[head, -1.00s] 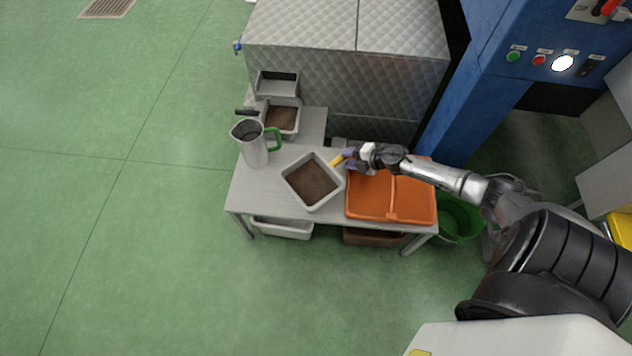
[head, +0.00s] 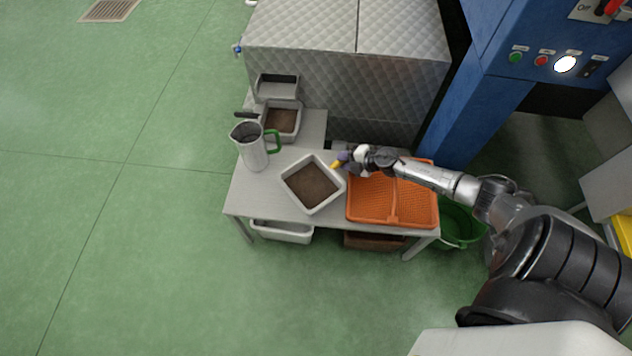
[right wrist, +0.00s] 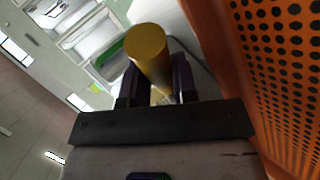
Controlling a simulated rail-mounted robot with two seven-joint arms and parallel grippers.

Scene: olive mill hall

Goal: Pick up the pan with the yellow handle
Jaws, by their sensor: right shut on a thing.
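The pan with the yellow handle (head: 296,199) is a square, light grey pan with brown contents. It sits on the metal table, turned at an angle, left of the orange crate. Its yellow handle (head: 335,165) points up and right, toward my right gripper (head: 343,160). My right gripper is shut on the handle, which covers most of it in the head view. In the right wrist view the round yellow handle (right wrist: 148,48) lies between the dark fingers. I cannot see the pan clear of the table. My left gripper is not in view.
An orange perforated crate (head: 394,219) is under my right forearm and also shows close in the right wrist view (right wrist: 235,75). A metal jug with a green handle (head: 252,152) stands left. Another pan (head: 284,138) is behind. A green bucket (head: 458,237) is right of the table (head: 238,195).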

